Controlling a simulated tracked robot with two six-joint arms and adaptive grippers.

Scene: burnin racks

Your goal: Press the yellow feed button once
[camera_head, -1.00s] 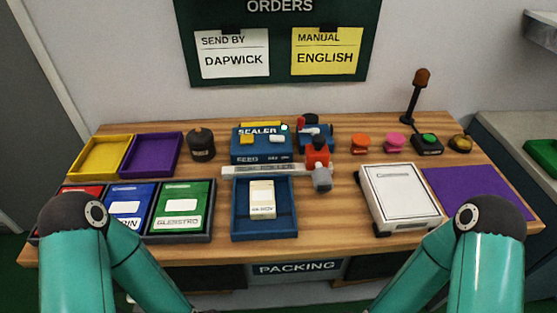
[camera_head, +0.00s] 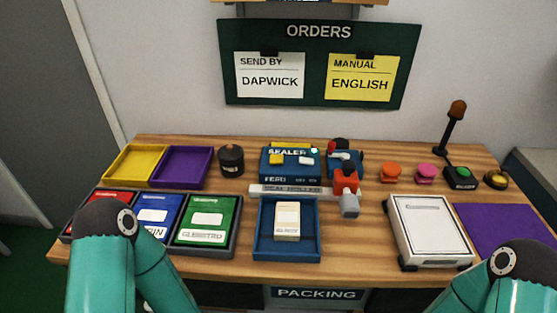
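The blue sealer (camera_head: 290,166) stands at the back middle of the wooden bench. A small yellow button (camera_head: 276,159) sits on its top at the left, above the word FEED on the front face. A pale button (camera_head: 306,160) is to its right, and a small light shows at the top right corner. Nothing touches the yellow button. Both my arms show at the lower left and lower right, but their grippers are below the picture.
A red and grey device (camera_head: 347,190) stands close at the right. A dark round container (camera_head: 231,160) is at the left.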

